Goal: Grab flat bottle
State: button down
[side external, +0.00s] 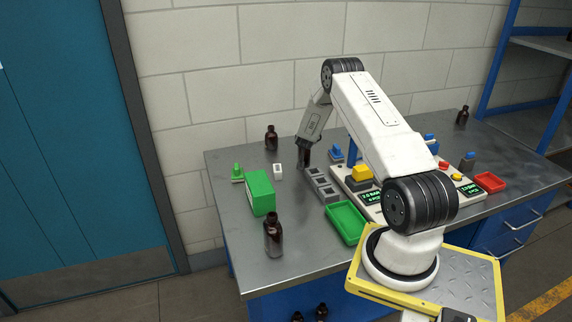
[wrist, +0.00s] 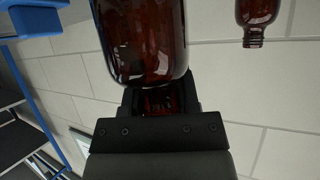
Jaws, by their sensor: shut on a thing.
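My gripper (side external: 305,158) is low over the back of the grey table in the side external view, left of the control panel. In the wrist view my gripper (wrist: 160,103) is shut on an amber bottle (wrist: 145,38), which fills the top centre; its upper part is cut off by the frame. I cannot make this bottle out in the side external view. Another amber bottle (wrist: 258,14) shows at the top right of the wrist view, apart from the gripper. In the side view, amber bottles stand at the back left (side external: 271,139) and front left (side external: 273,238) of the table.
A green box (side external: 260,194), a green tray (side external: 347,222) and grey blocks (side external: 320,185) lie near the gripper. The control panel (side external: 362,190) is to the right, with a red tray (side external: 489,182) beyond. Another dark bottle (side external: 462,116) stands at the far right. Bare tabletop lies at left.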

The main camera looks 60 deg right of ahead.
aim_at(309, 149)
jog(key=shift+r, duration=0.5)
notch_tip(309, 149, up, 2)
jog(key=shift+r, duration=0.1)
jog(key=s+a+r, duration=0.9)
jog(key=a, duration=0.1)
jog(key=shift+s+r, duration=0.35)
dwell(0.3)
